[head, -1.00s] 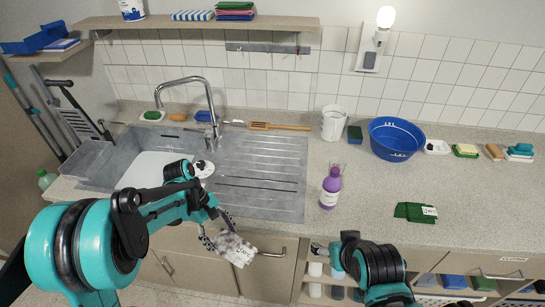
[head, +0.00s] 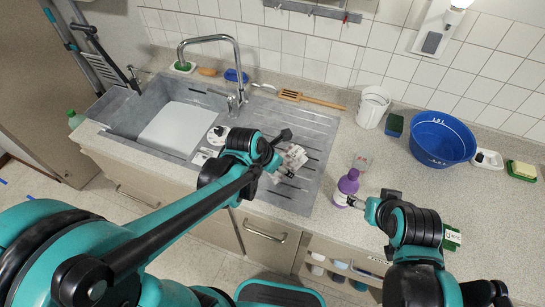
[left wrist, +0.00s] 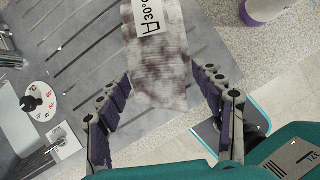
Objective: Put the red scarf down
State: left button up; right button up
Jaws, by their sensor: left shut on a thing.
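No plainly red scarf shows. A mottled white and reddish-brown cloth with a white "30°" label (head: 294,157) is at my left gripper (head: 274,160), over the ribbed drainboard (head: 318,128) of the sink. My right gripper (head: 357,203) is over the counter, close beside a purple bottle (head: 347,187). Its finger opening is too small to make out.
The grey sink basin (head: 128,115) with a tall tap (head: 237,65) is at left. A white cup (head: 373,106), a blue basin (head: 441,139) and a sponge dish (head: 487,159) stand along the back. A green cloth (head: 452,238) lies partly behind my right arm.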

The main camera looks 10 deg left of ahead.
pick_arm(q)
jog(key=w+a+f, duration=0.1)
jog(key=w, duration=0.1)
jog(key=w+a+f+b, duration=0.1)
jog(key=w+a+f, duration=0.1)
jog(key=w+a+f+b, duration=0.1)
jog(key=w+a+f, duration=0.1)
jog(key=shift+w+f, duration=0.1)
jog(key=shift+w, duration=0.1)
notch_tip(320, 180, down, 4)
jog(key=shift+r+b, duration=0.1)
jog(key=shift+b, duration=0.7)
jog(key=o, duration=1.5)
jog(key=shift+c, duration=0.2)
